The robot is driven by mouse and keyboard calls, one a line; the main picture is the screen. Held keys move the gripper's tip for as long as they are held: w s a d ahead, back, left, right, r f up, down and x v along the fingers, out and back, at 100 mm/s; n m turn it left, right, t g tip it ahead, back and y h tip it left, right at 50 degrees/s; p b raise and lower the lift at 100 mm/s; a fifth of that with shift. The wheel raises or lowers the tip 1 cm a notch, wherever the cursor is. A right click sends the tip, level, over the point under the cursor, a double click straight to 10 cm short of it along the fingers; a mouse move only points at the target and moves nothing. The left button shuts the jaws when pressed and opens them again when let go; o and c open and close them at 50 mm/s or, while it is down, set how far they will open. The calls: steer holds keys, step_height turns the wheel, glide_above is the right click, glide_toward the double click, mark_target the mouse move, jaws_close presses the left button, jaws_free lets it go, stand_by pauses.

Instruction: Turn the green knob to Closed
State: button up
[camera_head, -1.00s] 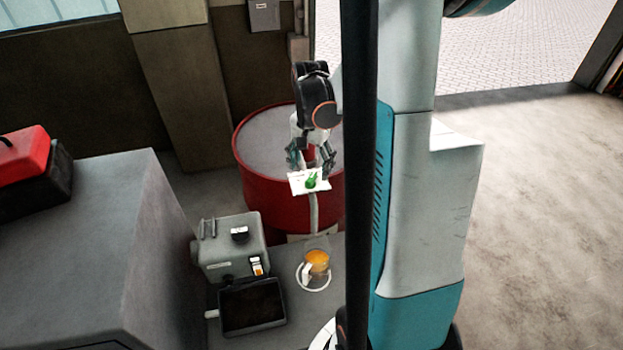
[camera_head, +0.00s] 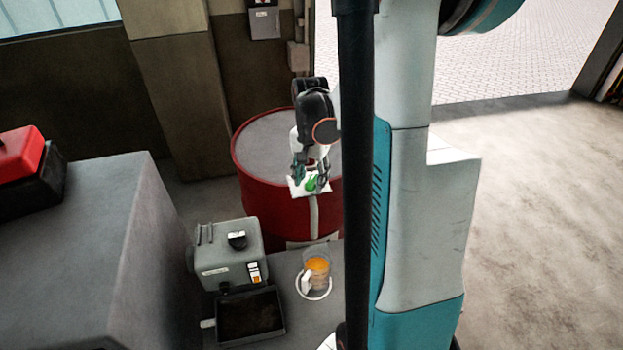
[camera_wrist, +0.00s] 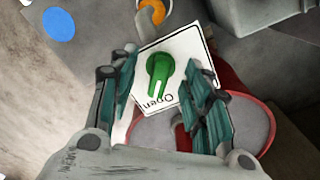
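The green knob (camera_wrist: 159,72) sits on a white plate (camera_wrist: 184,46) with a dark border in the wrist view. Its handle points toward the printed word "Open" on the plate; no "Closed" label can be read. The knob also shows small in the head view (camera_head: 311,184), in front of the red drum. My gripper (camera_wrist: 158,85) is open, with one finger on each side of the knob and visible gaps between them. In the head view my gripper (camera_head: 309,178) is right at the plate. Whether a fingertip touches the plate cannot be told.
A red drum (camera_head: 262,190) stands behind the plate. A grey machine (camera_head: 230,262) with a dark tray (camera_head: 250,316) and a clear container of orange liquid (camera_head: 316,270) stand below. A grey cabinet (camera_head: 100,230) with a red toolbox (camera_head: 22,155) is at left.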

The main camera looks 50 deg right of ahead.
steer(key=c, duration=0.7)
steer(key=n+b, duration=0.1)
steer(key=n, duration=0.3)
steer(key=shift+a+f+n, duration=0.1)
steer(key=shift+n, duration=0.2)
steer(key=n+b, duration=0.1)
steer(key=n, duration=0.2)
steer(key=shift+n, duration=0.4)
steer(key=n, duration=0.3)
steer(key=shift+w+a+n+b, duration=0.1)
steer(key=shift+n+b, duration=0.2)
steer(key=shift+b, duration=0.1)
steer(key=n, duration=0.4)
steer(key=shift+b, duration=0.3)
steer(key=o, duration=1.5)
